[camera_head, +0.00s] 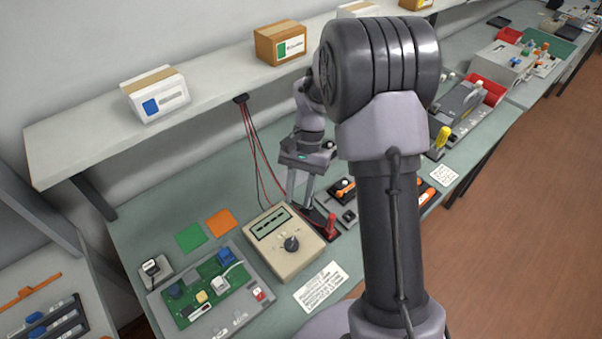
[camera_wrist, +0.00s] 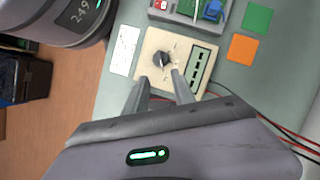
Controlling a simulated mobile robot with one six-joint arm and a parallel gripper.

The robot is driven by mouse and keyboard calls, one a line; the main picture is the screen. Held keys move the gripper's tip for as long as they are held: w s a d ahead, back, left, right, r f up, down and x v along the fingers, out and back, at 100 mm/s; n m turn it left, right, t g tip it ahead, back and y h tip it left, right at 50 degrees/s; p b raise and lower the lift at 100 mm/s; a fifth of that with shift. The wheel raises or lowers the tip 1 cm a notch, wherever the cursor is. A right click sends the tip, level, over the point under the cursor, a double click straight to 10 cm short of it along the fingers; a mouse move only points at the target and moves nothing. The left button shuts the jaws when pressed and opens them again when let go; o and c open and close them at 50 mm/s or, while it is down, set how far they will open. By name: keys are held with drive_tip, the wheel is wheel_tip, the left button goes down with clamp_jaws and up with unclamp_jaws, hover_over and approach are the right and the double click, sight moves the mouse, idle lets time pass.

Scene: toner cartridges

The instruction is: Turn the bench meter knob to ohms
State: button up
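The bench meter (camera_head: 267,258) is a beige box on the green bench, with a dark display and a round dark knob (camera_head: 291,243). In the wrist view the meter (camera_wrist: 150,42) lies just beyond my fingertips, and its knob (camera_wrist: 161,60) shows between and ahead of them. The marks around the knob are too small to read, so I cannot tell its setting. My gripper (camera_head: 299,203) is above the bench by the meter's back right side. In the wrist view my gripper (camera_wrist: 160,78) is open, its two fingers apart with nothing between them, and not around the knob.
A green circuit board in a grey tray (camera_head: 160,298) lies left of the meter. A red-handled tool (camera_head: 331,226) stands close to its right. Red and black leads (camera_head: 252,160) hang from the shelf behind. A printed card (camera_head: 320,287) lies in front. Boxes stand on the shelf.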

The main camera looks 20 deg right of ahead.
drive_tip(key=v, duration=0.4)
drive_tip(key=shift+r+p, duration=0.3)
drive_tip(key=shift+p, duration=0.1)
